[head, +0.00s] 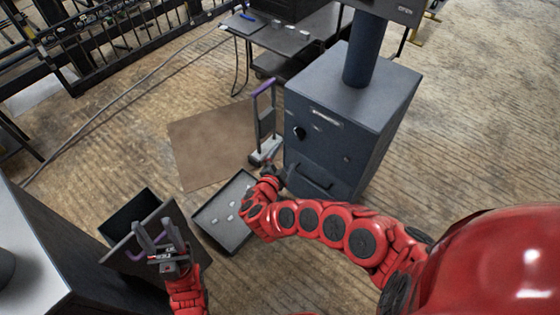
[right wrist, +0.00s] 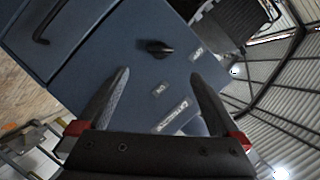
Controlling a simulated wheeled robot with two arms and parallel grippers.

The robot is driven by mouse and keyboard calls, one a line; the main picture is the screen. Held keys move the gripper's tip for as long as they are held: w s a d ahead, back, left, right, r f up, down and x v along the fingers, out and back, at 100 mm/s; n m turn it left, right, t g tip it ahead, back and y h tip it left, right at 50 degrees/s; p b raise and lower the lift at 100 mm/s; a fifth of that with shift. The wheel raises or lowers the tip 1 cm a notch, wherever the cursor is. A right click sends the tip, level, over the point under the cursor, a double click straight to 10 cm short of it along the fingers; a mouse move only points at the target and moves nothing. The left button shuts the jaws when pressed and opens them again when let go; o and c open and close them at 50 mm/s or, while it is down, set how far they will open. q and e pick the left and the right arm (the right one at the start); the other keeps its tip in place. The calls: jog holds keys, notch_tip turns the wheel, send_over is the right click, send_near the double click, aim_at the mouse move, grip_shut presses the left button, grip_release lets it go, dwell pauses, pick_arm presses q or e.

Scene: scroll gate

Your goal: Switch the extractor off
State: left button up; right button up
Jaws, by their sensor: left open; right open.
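The extractor (head: 335,140) is a blue-grey cabinet with a thick pipe on top, right of centre in the head view. A black knob (head: 299,132) sits on its front face. In the right wrist view the knob (right wrist: 157,47) is ahead of the fingers, with a small pale label (right wrist: 160,89) on one side and another (right wrist: 196,54) on the other. My right gripper (right wrist: 160,76) is open and empty, facing the panel, apart from the knob. In the head view it is low in front of the cabinet. My left gripper (head: 154,232) is open at lower left, far from the extractor.
A purple-handled stand (head: 264,120) is left of the cabinet, beside a brown mat (head: 190,160). A dark tray (head: 214,233) with pale pieces lies on the floor. A grey-topped unit (head: 28,250) is at left. A bar handle (head: 310,178) is low on the cabinet.

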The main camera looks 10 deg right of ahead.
jog(key=shift+v, duration=2.05)
